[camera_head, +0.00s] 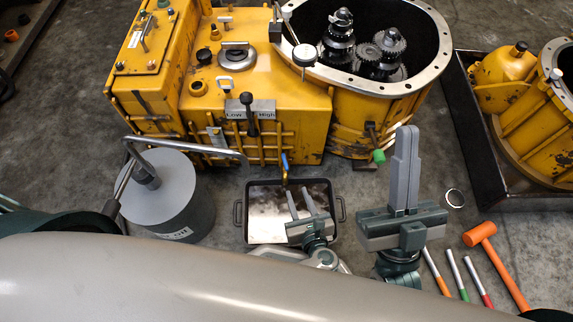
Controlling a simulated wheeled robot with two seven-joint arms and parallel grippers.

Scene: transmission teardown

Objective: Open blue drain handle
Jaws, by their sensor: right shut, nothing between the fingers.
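The blue drain handle (284,160) is small and sits low on the front of the yellow transmission housing (262,98), above the black drain pan (251,183). My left gripper (297,191) is over the pan, just below the handle in the picture. Its two fingers are apart, with nothing seen between them, and they look clear of the handle. My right gripper (406,130) is to the right of the pan, with its fingers together and pointing up in the picture. It holds nothing.
A grey drum (173,192) with a bent metal bar across its top stands left of the pan. A green-tipped lever (379,156) is on the housing's right. An orange hammer (480,234), several tools and a metal ring (455,198) lie at right. A second yellow housing (540,125) sits in a black tray.

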